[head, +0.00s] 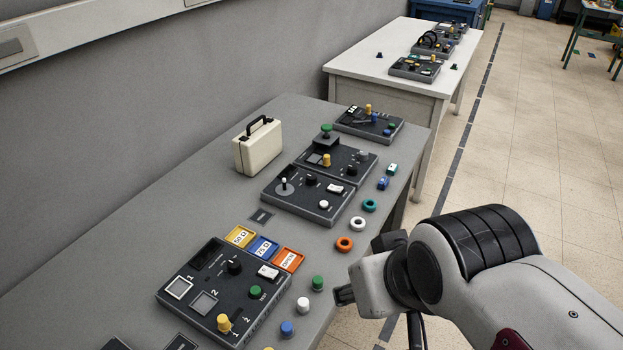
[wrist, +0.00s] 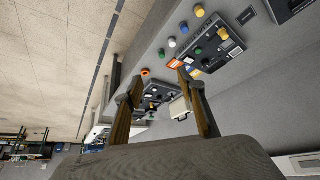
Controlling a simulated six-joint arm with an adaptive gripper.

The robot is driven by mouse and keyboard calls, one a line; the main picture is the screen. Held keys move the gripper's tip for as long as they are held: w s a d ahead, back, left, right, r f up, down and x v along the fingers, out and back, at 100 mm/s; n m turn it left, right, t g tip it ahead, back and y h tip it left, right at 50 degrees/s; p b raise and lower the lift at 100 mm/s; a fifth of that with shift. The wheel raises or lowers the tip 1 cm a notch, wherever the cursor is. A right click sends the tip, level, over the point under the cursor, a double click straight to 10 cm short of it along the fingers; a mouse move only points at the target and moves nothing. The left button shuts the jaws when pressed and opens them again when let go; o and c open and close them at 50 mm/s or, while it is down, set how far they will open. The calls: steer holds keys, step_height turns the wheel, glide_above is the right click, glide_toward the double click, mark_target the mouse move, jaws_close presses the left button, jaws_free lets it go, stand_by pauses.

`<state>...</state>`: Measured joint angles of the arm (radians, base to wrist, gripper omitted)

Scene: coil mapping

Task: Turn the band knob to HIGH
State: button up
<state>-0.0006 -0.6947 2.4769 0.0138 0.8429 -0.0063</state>
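Several dark control panels with knobs stand on the grey table. The nearest panel (head: 190,297) has a black knob (head: 234,267) near its upper middle. The middle panel has another black knob (head: 310,180) beside a joystick. The labels are too small to tell which knob is the band knob or where it points. My gripper (head: 344,295) is beyond the table's right edge, right of the nearest panel, and touches none of the panels. In the wrist view its two fingers (wrist: 162,76) are wide apart with nothing held between them. The nearest panel also shows there, at the upper right (wrist: 215,55).
Loose coloured caps (head: 303,307) stand along the table's front right, with rings (head: 357,223) farther back. Yellow, blue and orange tiles (head: 263,249) lie behind the nearest panel. A cream case (head: 258,150) stands behind. A second table (head: 370,62) with panels is farther away.

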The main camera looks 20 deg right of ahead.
steer(key=w+f+m+t, duration=0.1)
steer(key=w+t, duration=0.1)
steer(key=w, duration=1.4)
steer(key=w+f+t, duration=0.2)
steer(key=w, duration=1.3)
steer(key=w+d+f+m+t+h, duration=0.1)
steer(key=w+d+f+t, duration=0.1)
steer(key=w+f, duration=0.8)
steer(key=m+t+h, duration=0.1)
steer(key=h, duration=0.2)
glide_toward(311, 178)
steer(key=shift+w+d+f, duration=0.3)
steer(key=shift+w+d, duration=0.1)
steer(key=shift+w, duration=0.25)
steer(key=shift+w+f, duration=0.1)
steer(key=shift+w, duration=0.1)
steer(key=shift+x, duration=3.65)
